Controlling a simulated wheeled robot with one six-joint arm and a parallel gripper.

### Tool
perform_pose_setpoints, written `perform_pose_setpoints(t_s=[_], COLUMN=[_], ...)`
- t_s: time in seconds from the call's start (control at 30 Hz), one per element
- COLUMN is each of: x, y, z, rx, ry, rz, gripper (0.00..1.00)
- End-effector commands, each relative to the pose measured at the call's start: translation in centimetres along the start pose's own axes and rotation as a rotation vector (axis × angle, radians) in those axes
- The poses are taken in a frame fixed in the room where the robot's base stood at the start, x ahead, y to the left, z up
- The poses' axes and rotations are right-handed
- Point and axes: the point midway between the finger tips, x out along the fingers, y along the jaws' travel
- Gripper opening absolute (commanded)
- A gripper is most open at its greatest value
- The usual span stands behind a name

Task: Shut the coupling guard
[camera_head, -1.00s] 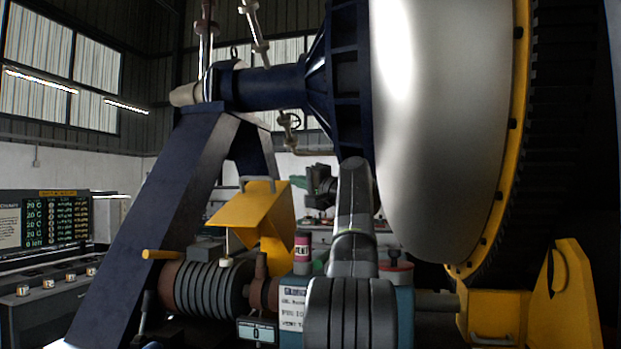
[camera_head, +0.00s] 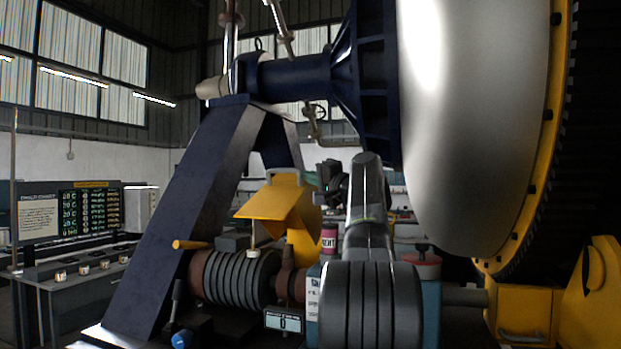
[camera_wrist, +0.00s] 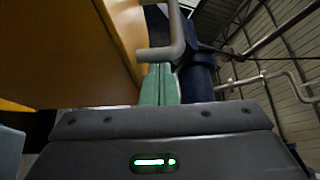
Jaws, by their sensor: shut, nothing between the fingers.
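The coupling guard (camera_head: 268,203) is a folded yellow plate in the middle of the head view, raised and tilted above the shaft line. A grey handle sits at its top edge. My gripper (camera_head: 314,180) is just right of the guard's top, with green fingers pointing towards it. In the wrist view the guard's yellow panel (camera_wrist: 75,50) fills the upper left. The bent grey handle (camera_wrist: 172,38) crosses right at the tips of my gripper (camera_wrist: 160,70). The green fingers are together and empty. I cannot tell whether they touch the handle.
A ribbed dark coupling drum (camera_head: 236,275) lies below the guard, beside a blue slanted support (camera_head: 185,215). A red pot (camera_head: 329,240) stands right of the guard. The big pale drum (camera_head: 470,120) looms at right. A control desk (camera_head: 75,265) stands at left.

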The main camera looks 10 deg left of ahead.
Motion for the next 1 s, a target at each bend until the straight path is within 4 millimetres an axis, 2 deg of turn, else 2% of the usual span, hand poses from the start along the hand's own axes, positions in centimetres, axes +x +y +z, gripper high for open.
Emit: perform_pose_setpoints(t_s=[0.27,0.67,1.0], x=[-0.6,-2.6,-2.8], y=[0.8,3.1,2.9], z=[1.0,4.5,4.8], rx=[0.0,0.0,0.0], ry=[0.0,-0.002,-0.002], rz=[0.0,-0.001,-0.001], gripper=[0.0,0.0,0.0])
